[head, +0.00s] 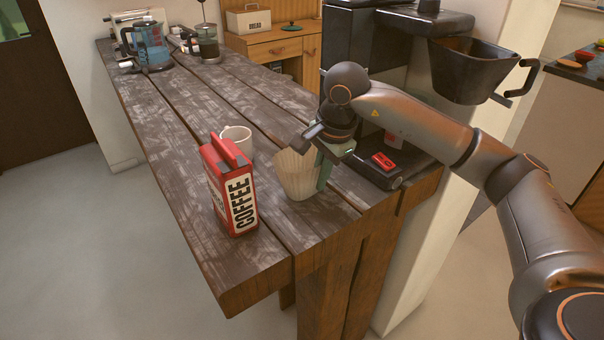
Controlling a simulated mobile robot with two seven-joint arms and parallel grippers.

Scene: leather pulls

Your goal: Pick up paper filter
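The paper filter (294,175) is a pale, fluted cup standing on the dark wooden table (185,130) near its front right end. My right gripper (318,163) is at the filter's right rim, pointing down. One greenish finger shows on the right outside of the filter. The other finger is hidden or hard to make out, so I cannot tell whether the gripper is closed on the rim. My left gripper is out of view.
A red coffee box (229,186) and a white mug (237,141) stand left of the filter. A black coffee machine (372,50) with a pulled-out filter basket (468,75) is behind and right. A kettle (150,48) and French press (208,44) stand at the far end.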

